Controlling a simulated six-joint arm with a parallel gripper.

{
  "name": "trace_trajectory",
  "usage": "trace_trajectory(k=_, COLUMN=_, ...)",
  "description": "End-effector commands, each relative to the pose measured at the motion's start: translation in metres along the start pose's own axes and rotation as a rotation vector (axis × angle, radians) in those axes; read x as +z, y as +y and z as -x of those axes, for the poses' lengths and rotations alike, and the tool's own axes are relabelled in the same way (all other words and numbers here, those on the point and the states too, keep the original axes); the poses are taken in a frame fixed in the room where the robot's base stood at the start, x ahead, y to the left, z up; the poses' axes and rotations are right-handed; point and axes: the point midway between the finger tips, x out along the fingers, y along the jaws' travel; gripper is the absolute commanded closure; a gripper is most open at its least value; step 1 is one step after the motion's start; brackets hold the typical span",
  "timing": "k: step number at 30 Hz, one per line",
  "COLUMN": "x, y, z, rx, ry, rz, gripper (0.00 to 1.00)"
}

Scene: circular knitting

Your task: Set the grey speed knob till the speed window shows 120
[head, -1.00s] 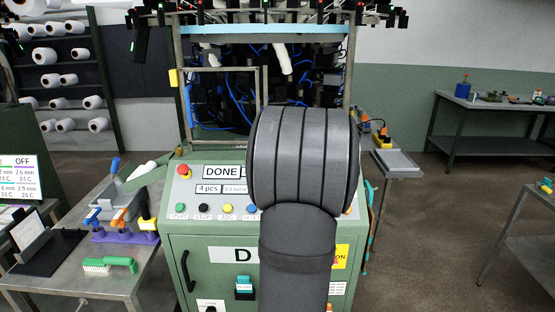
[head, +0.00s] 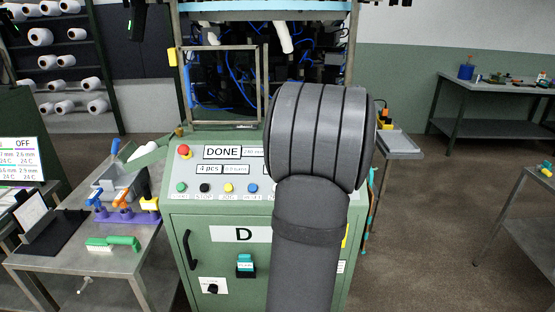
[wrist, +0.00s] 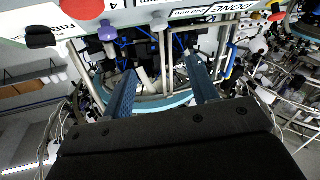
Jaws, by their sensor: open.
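The green machine's control panel (head: 190,215) faces me in the head view, with a DONE window (head: 222,152) and a "4 pcs" window (head: 208,169). My arm covers the panel's right part, so neither the grey speed knob nor the speed window can be made out there. My gripper is hidden behind my arm in the head view. In the wrist view my gripper (wrist: 160,66) is open and empty, its two blue fingers apart. The panel appears upside down along that view's top edge, with the DONE window (wrist: 232,6). A pale grey knob-like piece (wrist: 158,22) shows there; I cannot tell if it is the speed knob.
A red button (head: 184,150) and a row of coloured buttons, including a yellow one (head: 229,188), are on the panel's left. A side table (head: 130,262) with a green brush (head: 112,243) stands left. A small grey tray (head: 400,146) sticks out right of the machine. Open floor lies right.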

Motion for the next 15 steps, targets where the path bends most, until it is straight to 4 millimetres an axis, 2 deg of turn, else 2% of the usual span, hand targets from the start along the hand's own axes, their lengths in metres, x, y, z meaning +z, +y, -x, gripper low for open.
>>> trace_trajectory(k=3, x=0.004, y=0.011, z=0.003, rx=-0.041, ry=-0.001, rz=0.028, gripper=0.46)
trace_trajectory(k=8, x=0.005, y=0.012, z=-0.002, rx=-0.066, ry=-0.001, rz=0.042, gripper=0.46)
trace_trajectory(k=11, x=0.006, y=0.01, z=-0.015, rx=-0.066, ry=-0.002, rz=0.04, gripper=0.46)
trace_trajectory(k=15, x=0.006, y=0.008, z=-0.043, rx=-0.067, ry=-0.002, rz=0.04, gripper=0.46)
